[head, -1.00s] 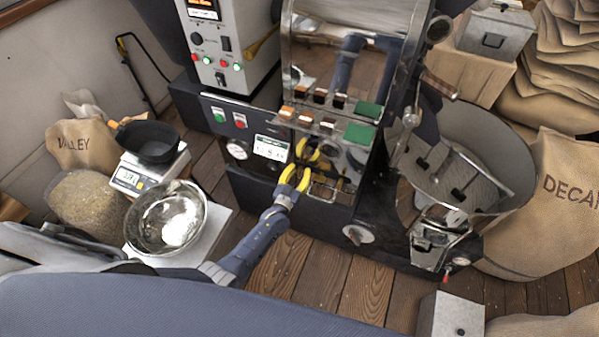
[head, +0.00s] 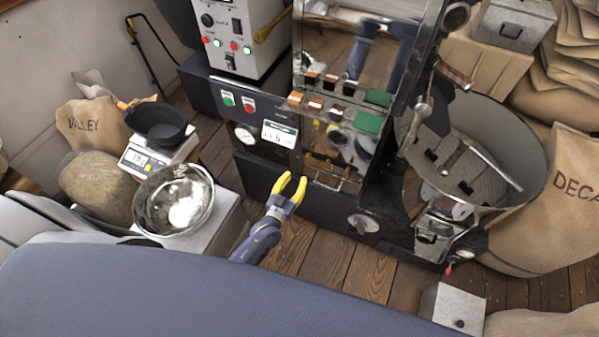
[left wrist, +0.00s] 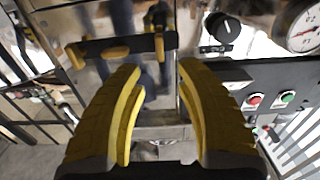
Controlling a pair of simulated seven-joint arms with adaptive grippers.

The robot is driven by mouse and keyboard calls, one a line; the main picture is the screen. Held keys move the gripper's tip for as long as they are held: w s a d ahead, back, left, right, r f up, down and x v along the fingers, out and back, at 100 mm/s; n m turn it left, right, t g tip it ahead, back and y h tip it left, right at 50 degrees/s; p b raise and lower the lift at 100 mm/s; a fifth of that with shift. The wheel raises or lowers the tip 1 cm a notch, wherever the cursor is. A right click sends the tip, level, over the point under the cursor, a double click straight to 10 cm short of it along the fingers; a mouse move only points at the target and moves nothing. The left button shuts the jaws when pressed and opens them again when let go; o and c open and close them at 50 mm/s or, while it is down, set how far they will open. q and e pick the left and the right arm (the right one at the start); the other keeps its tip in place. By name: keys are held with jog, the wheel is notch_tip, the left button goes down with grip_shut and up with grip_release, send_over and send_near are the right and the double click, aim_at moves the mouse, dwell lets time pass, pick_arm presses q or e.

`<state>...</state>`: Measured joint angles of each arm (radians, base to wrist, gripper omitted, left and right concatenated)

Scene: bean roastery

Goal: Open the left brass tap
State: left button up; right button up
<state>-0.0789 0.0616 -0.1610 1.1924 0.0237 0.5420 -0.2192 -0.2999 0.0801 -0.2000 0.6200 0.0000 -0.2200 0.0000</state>
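My left gripper (head: 292,183) is open and empty in front of the roaster's dark lower front, below and left of a small metal bracket (head: 325,180). In the left wrist view its yellow fingers (left wrist: 160,75) are spread with a clear gap. Beyond them is a dark bar with brass-coloured handles; the right-hand one (left wrist: 158,46) points down the picture, the middle one (left wrist: 116,53) lies along the bar. The wrist view looks turned over, so this right-hand handle seems to be the left one in the head view. No finger touches a handle. My right gripper is not in view.
The shiny steel panel (head: 350,60) mirrors my arm. A dial gauge (head: 243,136) and lit buttons (head: 228,100) lie left of the bracket. A steel bowl (head: 178,200) stands left of my arm, the round cooling bin (head: 520,200) far right. Wood floor (head: 330,260) is open below.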

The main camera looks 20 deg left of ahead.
pick_arm(q)
jog(key=shift+s, duration=0.7)
jog(key=s+a+f+m+g, duration=0.1)
jog(key=s+f+g, duration=0.3)
jog(key=s+f, duration=0.6)
jog(key=s+f+m+g, duration=0.1)
jog(key=s+f+g, duration=0.45)
jog(key=f, duration=0.85)
jog(key=s+a+f+g, duration=0.1)
jog(key=s+f, duration=0.3)
jog(key=s, duration=0.7)
jog(key=s+a+f+g+y, duration=0.1)
jog(key=s+a+f+g, duration=0.1)
jog(key=s, duration=1)
jog(key=s+a+f+m+g, duration=0.1)
jog(key=s+f+g, duration=0.3)
jog(key=s, duration=0.7)
notch_tip(320, 180, down, 3)
jog(key=shift+s+a+r+y, duration=0.1)
jog(key=shift+s+a+y, duration=0.1)
jog(key=shift+a+y, duration=0.15)
